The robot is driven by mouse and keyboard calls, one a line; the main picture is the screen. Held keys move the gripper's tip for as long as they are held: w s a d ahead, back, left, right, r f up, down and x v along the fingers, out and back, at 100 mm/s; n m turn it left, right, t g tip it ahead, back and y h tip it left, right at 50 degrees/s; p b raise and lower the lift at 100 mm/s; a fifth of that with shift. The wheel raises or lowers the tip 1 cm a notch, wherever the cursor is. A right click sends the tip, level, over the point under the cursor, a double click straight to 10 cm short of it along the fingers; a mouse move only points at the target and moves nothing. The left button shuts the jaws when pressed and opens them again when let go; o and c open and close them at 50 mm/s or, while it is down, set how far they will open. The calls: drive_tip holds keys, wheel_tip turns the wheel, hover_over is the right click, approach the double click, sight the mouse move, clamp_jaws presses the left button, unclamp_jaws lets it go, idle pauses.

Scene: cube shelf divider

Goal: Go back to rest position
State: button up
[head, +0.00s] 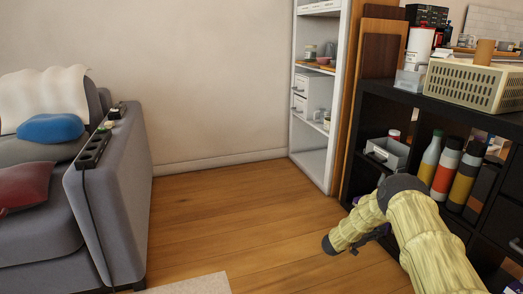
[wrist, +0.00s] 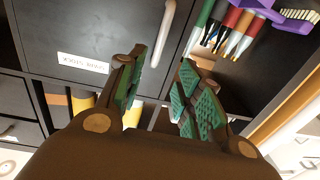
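My gripper (wrist: 163,72) shows in the wrist view with its two green-padded fingers spread apart and nothing between them. Behind the fingers is a dark cabinet front (wrist: 85,25) with a pale handle and a white label. In the head view my arm, in a pale yellow cover, reaches in from the lower right in front of the black shelf (head: 375,104). The gripper's fingers cannot be made out clearly there.
Several bottles (head: 442,172) and a small grey bin (head: 388,152) stand in the black shelf, with a cream basket (head: 468,84) on top. A white shelf (head: 312,161) stands behind. A grey sofa (head: 120,200) is at left. The wooden floor (head: 225,215) between is clear.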

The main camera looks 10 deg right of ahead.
drive_tip(key=s+a+f+n+t+y+p, duration=0.2)
drive_tip(key=a+f+n+t+y, duration=0.15)
drive_tip(key=a, duration=0.35)
drive_tip(key=s+a+f+n+t+y+p, duration=0.1)
drive_tip(key=s+a+f+n+t+y, duration=0.2)
drive_tip(key=a, duration=0.5)
drive_tip(key=s+a+f+n+g+y+p, duration=0.1)
drive_tip(key=s+a+f+n+y+p, duration=0.15)
drive_tip(key=s+a, duration=0.55)
drive_tip(key=s+a+f+n+g+y+p, duration=0.15)
drive_tip(key=s+a+f+y, duration=0.25)
drive_tip(key=s+a, duration=0.4)
drive_tip(key=s+a+r+n+g+y+p, duration=0.1)
drive_tip(key=s+a+r+g+y, duration=0.15)
drive_tip(key=s, duration=0.95)
drive_tip(key=s+a+r+n+g+y+p, duration=0.1)
drive_tip(key=s+a+r+n+g, duration=0.15)
drive_tip(key=s, duration=0.95)
drive_tip(key=s+a+r+n+g+y+p, duration=0.1)
drive_tip(key=s+a+r+g, duration=0.25)
drive_tip(key=s, duration=0.85)
wheel_tip(320, 180, up, 38)
drive_tip(key=p, duration=3.8)
drive_tip(key=shift+w+d, duration=0.2)
drive_tip(key=shift+d, duration=0.05)
drive_tip(key=shift+f+t, duration=0.1)
drive_tip(key=shift+t, duration=0.15)
